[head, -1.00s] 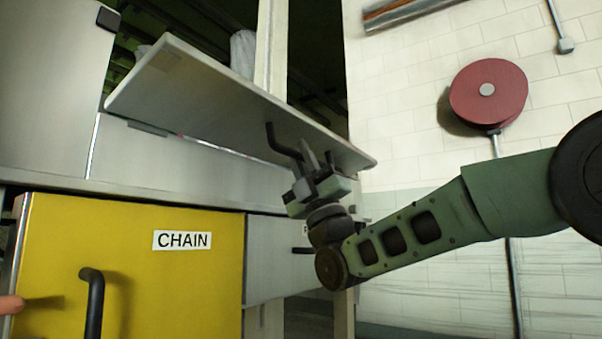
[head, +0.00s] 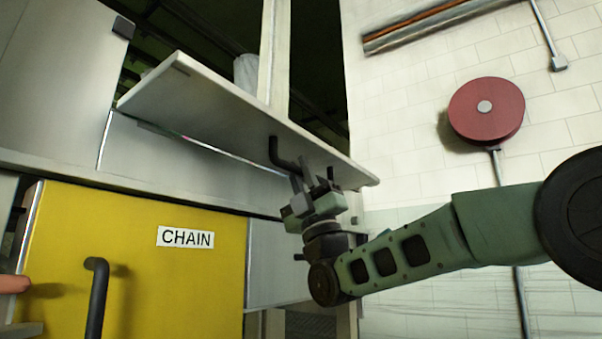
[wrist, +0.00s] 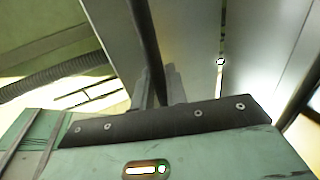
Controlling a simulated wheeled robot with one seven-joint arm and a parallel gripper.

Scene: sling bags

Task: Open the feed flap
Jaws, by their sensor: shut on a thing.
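The feed flap (head: 215,108) is a pale grey panel, swung up and out from the cabinet, with its free edge tilted down to the right. Its dark bar handle (head: 275,152) hangs from its underside near the right end. My gripper (head: 306,183) is at that handle and shut on it. In the wrist view the dark handle (wrist: 146,45) runs down between the grey fingers (wrist: 158,88) of my gripper. The exact contact of the fingertips is partly hidden.
Below is a yellow door (head: 160,265) labelled CHAIN with a black handle (head: 96,295). A red round reel (head: 487,108) and a pipe (head: 430,22) are on the tiled wall at right. A pale post (head: 273,55) stands behind the flap.

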